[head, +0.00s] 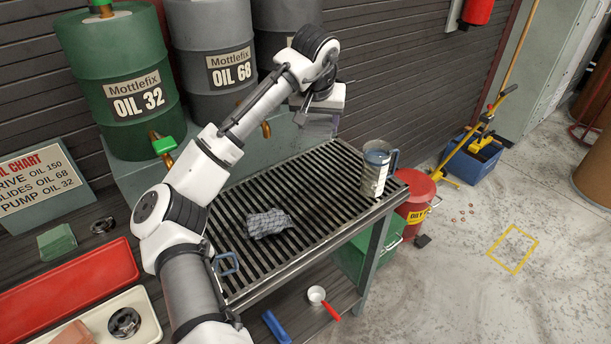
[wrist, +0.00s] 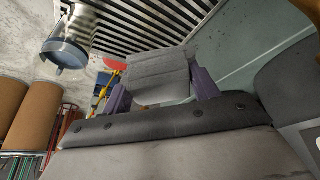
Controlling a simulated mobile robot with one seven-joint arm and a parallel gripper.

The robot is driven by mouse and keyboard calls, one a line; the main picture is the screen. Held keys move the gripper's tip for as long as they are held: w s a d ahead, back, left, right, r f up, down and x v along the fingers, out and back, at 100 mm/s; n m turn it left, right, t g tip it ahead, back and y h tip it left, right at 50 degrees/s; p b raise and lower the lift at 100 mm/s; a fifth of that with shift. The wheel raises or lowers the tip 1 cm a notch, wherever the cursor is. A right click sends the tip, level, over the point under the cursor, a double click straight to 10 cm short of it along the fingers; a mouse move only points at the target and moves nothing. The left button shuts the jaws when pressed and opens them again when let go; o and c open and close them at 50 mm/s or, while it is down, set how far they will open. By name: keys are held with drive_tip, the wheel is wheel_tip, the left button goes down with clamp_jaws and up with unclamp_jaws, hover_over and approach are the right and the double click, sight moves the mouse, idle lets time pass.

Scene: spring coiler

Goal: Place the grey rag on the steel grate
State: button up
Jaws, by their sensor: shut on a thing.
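My gripper (wrist: 162,92) is shut on a flat grey folded piece, which looks like the grey rag (wrist: 158,66), between its two purple fingers. In the head view the rag (head: 318,125) hangs below my gripper, above the back edge of the steel grate (head: 325,175) and apart from it. The grate is a dark slatted bench top; its slats also show at the top of the wrist view (wrist: 150,14). A crumpled blue-grey checked cloth (head: 268,222) lies on the grate, left of its middle.
A metal jug (head: 375,172) stands at the grate's right end. Oil drums (head: 122,80) stand behind. A red bin (head: 415,195) is right of the bench. A red tray (head: 65,288) lies at left. The grate between cloth and jug is clear.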

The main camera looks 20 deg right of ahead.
sight(316, 179)
wheel_tip(316, 179, down, 15)
drive_tip(key=shift+f+p, duration=0.1)
drive_tip(key=shift+p, duration=0.9)
drive_tip(key=o, duration=1)
drive_tip(key=shift+f, duration=0.1)
drive_tip(key=shift+c, duration=0.2)
drive_tip(key=b+v, duration=0.2)
drive_tip(key=v, duration=1)
